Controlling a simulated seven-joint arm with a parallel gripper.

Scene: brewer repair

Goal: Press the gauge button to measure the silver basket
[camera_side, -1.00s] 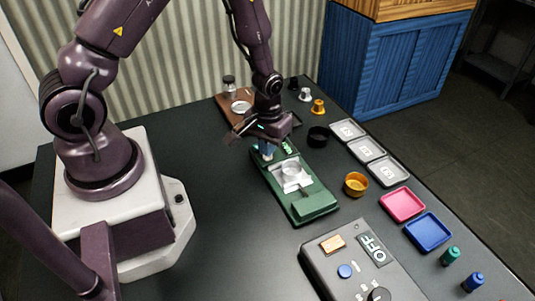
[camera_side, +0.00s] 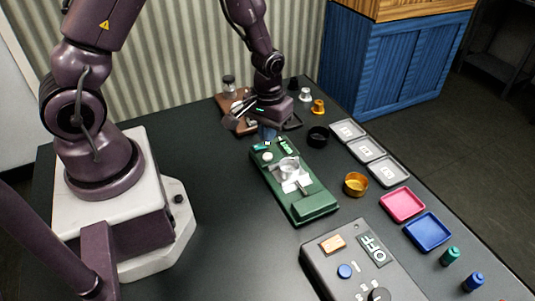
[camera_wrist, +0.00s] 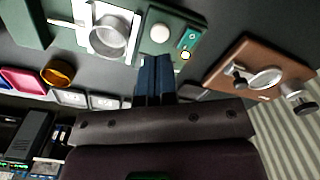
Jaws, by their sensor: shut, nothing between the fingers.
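The green gauge (camera_side: 311,206) stands mid-table. The silver basket (camera_side: 289,168) sits on its pale plate; it also shows in the wrist view (camera_wrist: 108,40). The round whitish gauge button (camera_side: 267,156) is at the gauge's far end, uncovered, and also shows in the wrist view (camera_wrist: 160,33). Beside it is a small teal panel (camera_wrist: 188,38) with a yellow-orange spot at its edge. My gripper (camera_side: 268,138) is above and just behind the gauge's far end, its blue fingers shut and empty. In the wrist view the fingertips (camera_wrist: 156,58) appear apart from the button.
A brown stand (camera_side: 229,122) with a ring is behind left of my gripper. A black ring (camera_side: 318,135), a gold basket (camera_side: 356,184) and several trays lie to the right. A grey control box (camera_side: 336,265) with an OFF sign is in front. The table left of the gauge is clear.

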